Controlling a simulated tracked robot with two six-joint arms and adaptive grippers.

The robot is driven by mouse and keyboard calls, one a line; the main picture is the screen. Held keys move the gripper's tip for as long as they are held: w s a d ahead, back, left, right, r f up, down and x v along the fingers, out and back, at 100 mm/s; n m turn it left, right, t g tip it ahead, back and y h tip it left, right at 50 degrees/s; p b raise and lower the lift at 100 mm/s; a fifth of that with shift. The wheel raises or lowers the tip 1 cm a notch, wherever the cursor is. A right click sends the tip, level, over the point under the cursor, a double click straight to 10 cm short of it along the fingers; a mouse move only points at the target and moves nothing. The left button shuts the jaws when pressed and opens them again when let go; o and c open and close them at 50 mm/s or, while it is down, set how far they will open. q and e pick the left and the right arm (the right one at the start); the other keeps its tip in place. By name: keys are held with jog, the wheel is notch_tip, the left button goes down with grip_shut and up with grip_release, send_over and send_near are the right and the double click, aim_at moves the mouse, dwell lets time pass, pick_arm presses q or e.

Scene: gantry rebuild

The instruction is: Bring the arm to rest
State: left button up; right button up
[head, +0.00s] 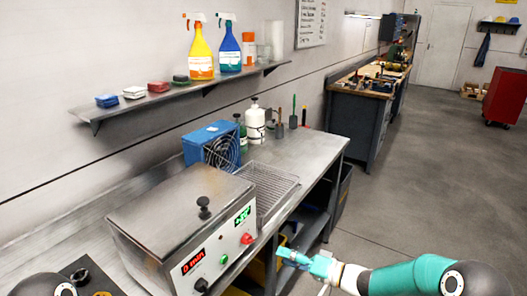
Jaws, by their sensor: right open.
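My right arm (405,278) comes in from the lower right, teal and white, stretched out to the left. Its gripper (284,254) is in front of the steel bench, at the right of the machine with the red display. The gripper is open, and I see nothing between its fingers. The fingers are small in the picture, and I cannot tell how far they are from the bench's front. My left gripper is not in view.
A steel machine (185,222) and a wire basket (268,188) stand on the bench (312,150). A blue fan unit (211,145) and bottles stand behind. A wall shelf (180,91) holds spray bottles. Yellow bins show below the bench. The floor (420,190) at the right is clear.

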jog(key=s+f+m+g+h, duration=0.1)
jog(key=s+f+m+h, duration=0.55)
jog(key=s+f, duration=0.75)
jog(key=s+d+f+n+g+h, duration=0.1)
jog(key=s+f+n+g+h, duration=0.1)
jog(key=s, duration=0.7)
jog(key=s+d+f+n+g+h, duration=0.1)
jog(key=s+d+f+n+g, duration=0.1)
jog(key=s+f+n+g, duration=0.2)
jog(key=s+f+g, duration=0.1)
jog(key=s+f, duration=0.2)
jog(key=s, duration=0.2)
jog(key=shift+f+h, duration=0.2)
jog(key=shift+h, duration=0.15)
jog(key=shift+d, duration=0.1)
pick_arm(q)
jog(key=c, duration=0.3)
pick_arm(e)
jog(key=c, duration=0.3)
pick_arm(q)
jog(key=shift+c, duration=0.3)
pick_arm(e)
jog(key=shift+w, duration=0.1)
jog(key=shift+c, duration=0.2)
